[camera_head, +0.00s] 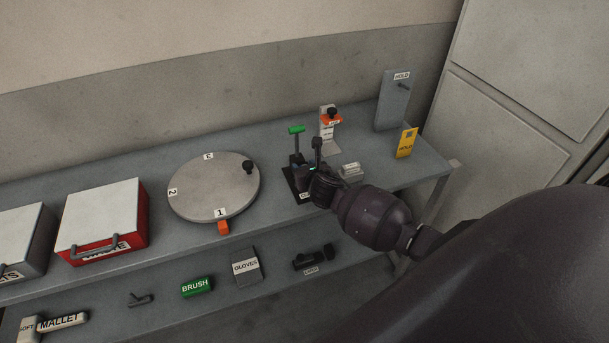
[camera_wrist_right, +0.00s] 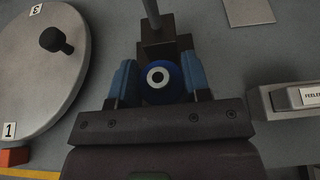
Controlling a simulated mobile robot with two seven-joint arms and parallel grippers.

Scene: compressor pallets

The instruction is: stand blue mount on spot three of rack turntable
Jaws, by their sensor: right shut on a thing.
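The rack turntable (camera_head: 205,187) is a round grey disc with labels 1, 2 and 3 near its rim and a black knob on its right side. Label 3 (camera_head: 208,156) is at the far edge, and the spot beside it looks empty. My right gripper (camera_head: 308,176) is right of the turntable, low over a dark fixture with a green T-handle (camera_head: 296,129). In the right wrist view its fingers are shut on the blue mount (camera_wrist_right: 158,78), a round blue end with a white ring and dark centre. The mount's far side is hidden. My left gripper is not in view.
An orange tab (camera_head: 223,228) sits at the turntable's front. A red box (camera_head: 104,222) stands to the left. An orange-topped stand (camera_head: 330,130), a grey HOLD panel (camera_head: 393,100) and a yellow sign (camera_head: 406,143) stand at right. Tools lie on the lower shelf.

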